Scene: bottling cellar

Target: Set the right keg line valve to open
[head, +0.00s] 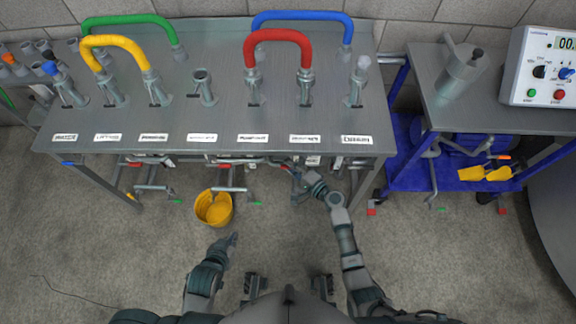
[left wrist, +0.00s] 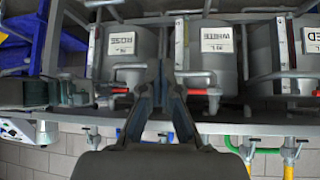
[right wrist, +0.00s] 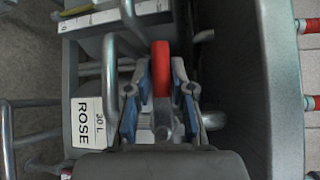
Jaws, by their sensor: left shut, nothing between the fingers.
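In the right wrist view a red valve lever (right wrist: 161,68) stands upright in the picture on a grey metal valve body, beside a keg label reading ROSE (right wrist: 88,122). My right gripper (right wrist: 161,75) is open, with one finger on each side of the lever; whether they touch it is unclear. In the head view my right gripper (head: 298,172) is at the table's front edge, partly hidden. My left gripper (head: 232,240) is shut and empty over the floor. The left wrist view shows red levers at the ROSE keg (left wrist: 130,72) and the WHITE keg (left wrist: 212,78).
The metal table (head: 215,125) carries several taps and coloured hoses above the kegs. A yellow bucket (head: 213,208) stands on the floor in front. A blue-shelved cart (head: 408,172) is at the right, with a control box (head: 540,70) on top. The front floor is mostly clear.

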